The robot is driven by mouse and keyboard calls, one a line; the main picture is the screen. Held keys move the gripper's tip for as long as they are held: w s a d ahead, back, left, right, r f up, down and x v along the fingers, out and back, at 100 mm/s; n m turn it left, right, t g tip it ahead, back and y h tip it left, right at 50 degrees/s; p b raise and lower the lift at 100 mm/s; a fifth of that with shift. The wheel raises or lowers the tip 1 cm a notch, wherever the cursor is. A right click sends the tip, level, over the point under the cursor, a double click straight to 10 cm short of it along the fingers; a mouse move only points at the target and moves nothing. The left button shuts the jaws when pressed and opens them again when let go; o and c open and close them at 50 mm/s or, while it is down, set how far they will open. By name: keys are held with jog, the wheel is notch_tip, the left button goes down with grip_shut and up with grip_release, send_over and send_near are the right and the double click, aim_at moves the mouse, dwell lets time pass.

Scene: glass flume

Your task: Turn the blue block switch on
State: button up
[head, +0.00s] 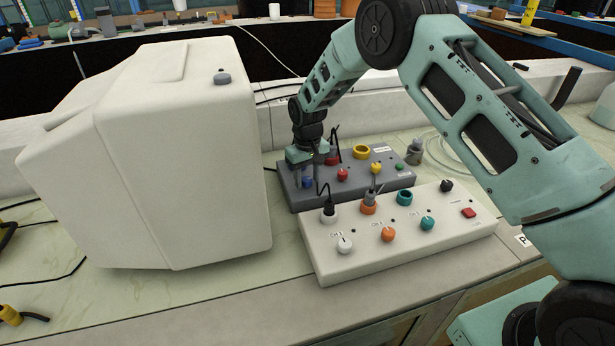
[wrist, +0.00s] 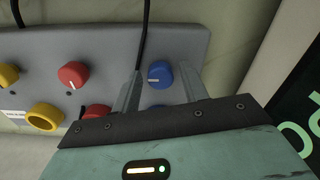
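The blue switch (head: 308,183) is a round knob on the grey block (head: 285,171), at its left end in the head view. In the wrist view the blue knob (wrist: 160,74) shows a white pointer line on its face. My gripper (head: 305,177) is over that end of the block, pointing down. In the wrist view my gripper (wrist: 161,70) is open, with one finger on each side of the blue knob. A gap seems to remain between fingers and knob; I cannot tell whether either touches it.
Red knobs (wrist: 73,74) and a yellow ring (head: 361,152) sit on the same block. A white block (head: 370,255) with several knobs and plugs stands in front. A large white casing (head: 185,150) stands close on the left. Black cables (wrist: 144,35) rise near my gripper.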

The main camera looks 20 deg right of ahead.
aim_at(308, 180)
jog(key=shift+r, duration=0.1)
notch_tip(308, 180, up, 17)
jog(key=b, duration=0.2)
jog(key=shift+r, duration=0.15)
dwell(0.3)
jog(key=shift+s+d, duration=0.1)
jog(key=s+d+m+t, duration=0.1)
jog(key=s+d, duration=0.3)
jog(key=s, duration=0.6)
jog(key=s+d+f+m+t, duration=0.1)
jog(key=s+d, duration=0.3)
jog(key=s, duration=0.5)
jog(key=s+d+m+t, duration=0.1)
jog(key=s+d, duration=0.2)
jog(key=s, duration=0.7)
jog(key=s+a+r+n+g, duration=0.1)
jog(key=s+a+n, duration=0.3)
jog(key=s+a, duration=0.2)
jog(key=s+a+r+n+g, duration=0.1)
jog(key=s+a+n+g, duration=0.1)
jog(key=s+a, duration=0.5)
jog(key=a+n, duration=0.1)
jog(key=a, duration=0.3)
jog(key=shift+a+n+y, duration=0.2)
jog(key=shift+n+y, duration=0.1)
jog(key=shift+n, duration=0.1)
